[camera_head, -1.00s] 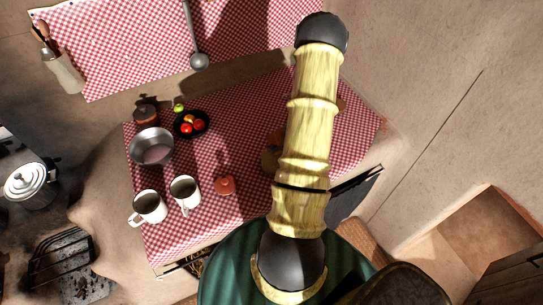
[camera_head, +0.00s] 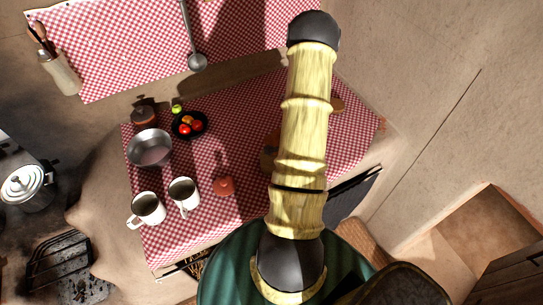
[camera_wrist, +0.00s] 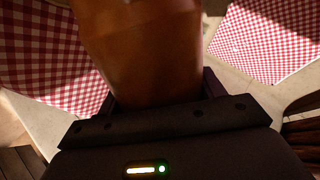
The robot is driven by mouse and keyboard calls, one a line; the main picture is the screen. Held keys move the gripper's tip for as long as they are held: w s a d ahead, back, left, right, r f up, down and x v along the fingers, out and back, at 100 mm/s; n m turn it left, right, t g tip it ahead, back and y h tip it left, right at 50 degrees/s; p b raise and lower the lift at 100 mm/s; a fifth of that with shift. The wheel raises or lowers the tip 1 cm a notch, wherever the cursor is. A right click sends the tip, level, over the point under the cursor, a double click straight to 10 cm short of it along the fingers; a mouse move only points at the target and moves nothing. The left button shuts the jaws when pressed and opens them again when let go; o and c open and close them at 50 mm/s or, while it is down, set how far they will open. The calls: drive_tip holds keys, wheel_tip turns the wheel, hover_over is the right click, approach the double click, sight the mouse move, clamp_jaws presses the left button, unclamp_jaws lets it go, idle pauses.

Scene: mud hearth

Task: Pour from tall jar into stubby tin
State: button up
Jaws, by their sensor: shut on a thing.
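In the wrist view, my gripper (camera_wrist: 160,96) is shut on a smooth reddish-brown vessel (camera_wrist: 150,45), which looks like the tall jar. Its far end is cut off by the top of the frame, so its mouth and contents do not show.
Two white mugs (camera_head: 147,209) (camera_head: 183,194) and a small red lidded pot (camera_head: 224,186) stand on the checked cloth (camera_head: 185,238). Behind are a dark bowl of fruit (camera_head: 190,125) and a brown lidded pot (camera_head: 144,116). A ladle (camera_head: 197,62) hangs at the wall.

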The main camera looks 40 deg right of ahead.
drive_tip(key=shift+r, duration=0.15)
idle(0.7)
drive_tip(key=shift+w+a+r+n+h+b, duration=0.15)
drive_tip(key=shift+w+a+n+h+b, duration=0.15)
drive_tip(key=shift+h+b, duration=0.15)
idle(0.5)
drive_tip(key=shift+s+a+r, duration=0.1)
drive_tip(key=shift+s, duration=0.05)
drive_tip(key=shift+a+r+n+h+b, duration=0.2)
drive_tip(key=shift+n+h+b, duration=0.1)
drive_tip(key=shift+b, duration=0.15)
idle(0.4)
drive_tip(key=shift+d+p, duration=0.15)
drive_tip(key=shift+p, duration=0.15)
